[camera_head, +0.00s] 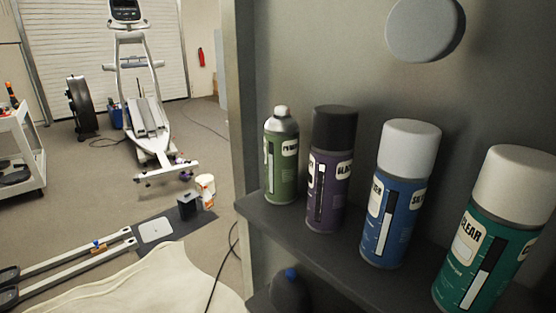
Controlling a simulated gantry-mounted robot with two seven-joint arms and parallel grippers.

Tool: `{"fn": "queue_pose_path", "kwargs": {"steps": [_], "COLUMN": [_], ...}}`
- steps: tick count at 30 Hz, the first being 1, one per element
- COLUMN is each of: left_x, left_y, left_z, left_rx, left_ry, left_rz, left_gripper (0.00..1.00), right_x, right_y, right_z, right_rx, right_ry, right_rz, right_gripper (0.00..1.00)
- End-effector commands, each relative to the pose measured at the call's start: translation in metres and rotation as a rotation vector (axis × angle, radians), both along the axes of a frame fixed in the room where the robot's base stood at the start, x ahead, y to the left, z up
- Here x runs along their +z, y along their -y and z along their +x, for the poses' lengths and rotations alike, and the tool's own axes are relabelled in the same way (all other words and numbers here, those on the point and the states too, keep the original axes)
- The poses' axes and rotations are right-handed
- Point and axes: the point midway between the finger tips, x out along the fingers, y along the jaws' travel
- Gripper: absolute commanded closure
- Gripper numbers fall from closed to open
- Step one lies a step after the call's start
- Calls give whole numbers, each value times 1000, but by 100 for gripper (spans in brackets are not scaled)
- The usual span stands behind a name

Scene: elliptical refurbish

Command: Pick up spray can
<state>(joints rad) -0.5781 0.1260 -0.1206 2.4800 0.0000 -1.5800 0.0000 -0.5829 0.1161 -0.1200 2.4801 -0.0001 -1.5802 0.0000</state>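Several spray cans stand upright in a row on a dark shelf (310,258) at the right. From left to right they are a green can with a silver-white top (281,165), a purple can with a black cap (329,180), a blue can with a white cap (398,205) and a teal can with a white cap, labelled CLEAR (485,245). The teal can is nearest and partly cut off by the frame edge. Neither of my grippers shows in this view.
A dark bottle with a blue cap (289,290) stands below the shelf. A grey panel backs the shelf. An elliptical machine (148,115) stands on open floor at the back left. A white cart (35,150) is at the left edge. Metal rails (70,265) lie low at left.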

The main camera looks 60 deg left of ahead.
Motion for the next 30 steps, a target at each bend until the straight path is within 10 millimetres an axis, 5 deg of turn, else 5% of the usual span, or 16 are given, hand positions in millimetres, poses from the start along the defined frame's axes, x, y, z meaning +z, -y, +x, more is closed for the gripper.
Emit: {"fn": "queue_pose_path", "kwargs": {"steps": [8, 26, 30], "left_x": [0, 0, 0], "left_y": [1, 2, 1], "left_z": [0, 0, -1], "left_rx": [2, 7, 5], "left_ry": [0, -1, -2], "left_rz": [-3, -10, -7], "left_gripper": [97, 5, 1], "right_x": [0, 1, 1], "right_y": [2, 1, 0], "right_z": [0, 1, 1], "right_rx": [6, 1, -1], "right_ry": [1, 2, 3], "right_rz": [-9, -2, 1], "right_gripper": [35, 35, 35]}}
